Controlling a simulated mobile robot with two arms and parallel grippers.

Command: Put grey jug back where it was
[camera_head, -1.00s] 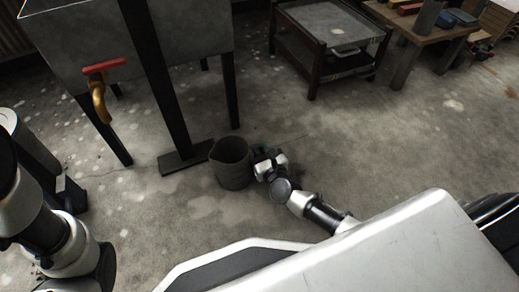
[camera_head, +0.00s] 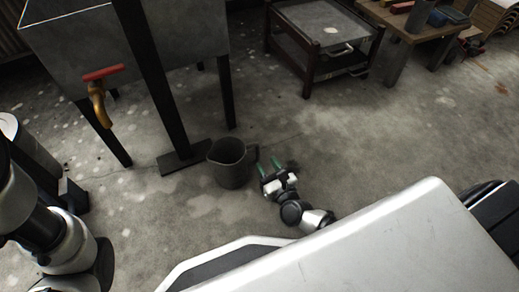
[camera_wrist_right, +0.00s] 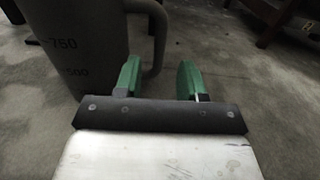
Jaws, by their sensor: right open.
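The grey jug (camera_head: 230,165) stands upright on the concrete floor in the head view, beside the dark foot plate of a post. Its handle is on its right side. In the right wrist view the jug (camera_wrist_right: 85,50) fills the upper left, with measuring marks on its wall and its handle near my fingers. My right gripper (camera_head: 271,165) is open and empty, just right of the jug and apart from it. Its green fingertips also show in the right wrist view (camera_wrist_right: 160,80). My left arm is at the left edge of the head view; its gripper is not visible.
A grey tank (camera_head: 130,45) on dark legs with a red-handled tap (camera_head: 98,88) stands behind left. The post's foot plate (camera_head: 182,159) is next to the jug. A dark-framed cart (camera_head: 318,60) and a wooden table (camera_head: 412,30) stand at the back right. Floor between is clear.

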